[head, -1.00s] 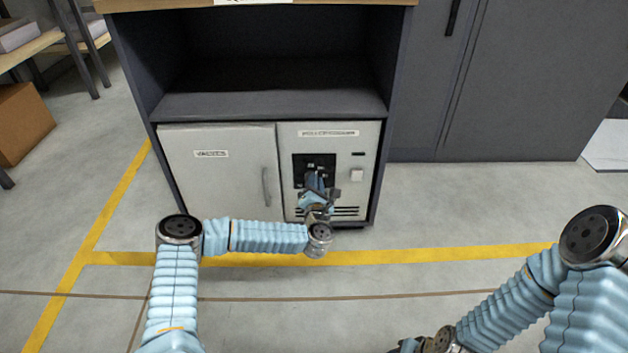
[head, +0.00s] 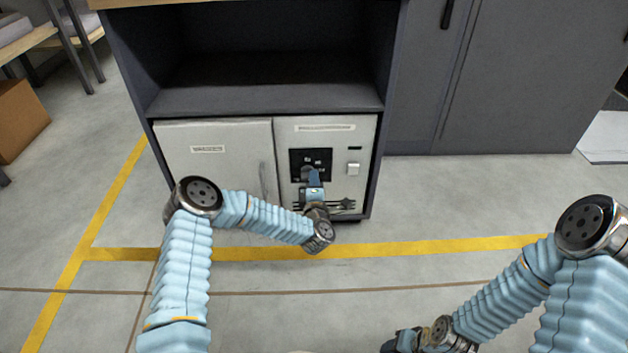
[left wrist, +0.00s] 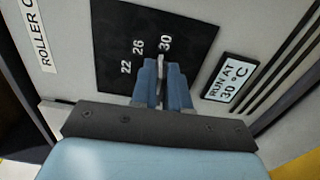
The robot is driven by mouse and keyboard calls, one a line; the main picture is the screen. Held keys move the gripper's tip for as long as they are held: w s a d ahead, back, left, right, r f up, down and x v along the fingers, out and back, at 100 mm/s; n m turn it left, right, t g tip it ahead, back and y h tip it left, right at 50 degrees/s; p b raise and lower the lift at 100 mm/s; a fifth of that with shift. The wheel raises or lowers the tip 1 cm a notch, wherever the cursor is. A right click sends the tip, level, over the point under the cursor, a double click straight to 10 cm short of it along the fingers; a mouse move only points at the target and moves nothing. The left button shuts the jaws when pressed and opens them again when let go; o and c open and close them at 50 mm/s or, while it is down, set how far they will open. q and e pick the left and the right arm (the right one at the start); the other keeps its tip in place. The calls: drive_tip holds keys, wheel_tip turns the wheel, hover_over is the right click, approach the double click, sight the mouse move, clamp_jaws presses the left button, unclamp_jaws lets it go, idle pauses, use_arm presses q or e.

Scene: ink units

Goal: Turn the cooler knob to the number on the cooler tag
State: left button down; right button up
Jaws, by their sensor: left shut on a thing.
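The cooler (head: 325,135) is the right-hand light grey unit at the bottom of the dark cabinet. Its black dial panel (head: 325,156) also shows in the left wrist view (left wrist: 115,30), with the numbers 22, 26 and 30. The cooler tag (left wrist: 228,80) reads "RUN AT 30 °C". My left gripper (left wrist: 161,72) is shut on the cooler knob (left wrist: 161,66). Only a thin light part of the knob shows between the fingers, in line with the 30. In the head view my left gripper (head: 312,175) is at the panel. My right gripper (head: 400,342) is partly cut off at the bottom edge.
A closed white door (head: 215,165) with a handle is left of the cooler. An open shelf (head: 270,95) is above. The floor (head: 450,200) in front is clear, with yellow lines.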

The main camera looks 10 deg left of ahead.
use_arm(q)
drive_tip(key=shift+w+r+m, duration=0.15)
drive_tip(key=shift+m, duration=0.15)
idle(0.4)
drive_tip(key=c, duration=1.3)
unclamp_jaws()
drive_tip(key=shift+c, duration=0.2)
drive_tip(key=shift+o, duration=1.1)
drive_tip(key=shift+f, duration=0.2)
drive_tip(key=p+v, duration=0.1)
drive_tip(key=v, duration=1.3)
drive_tip(key=shift+w, duration=0.1)
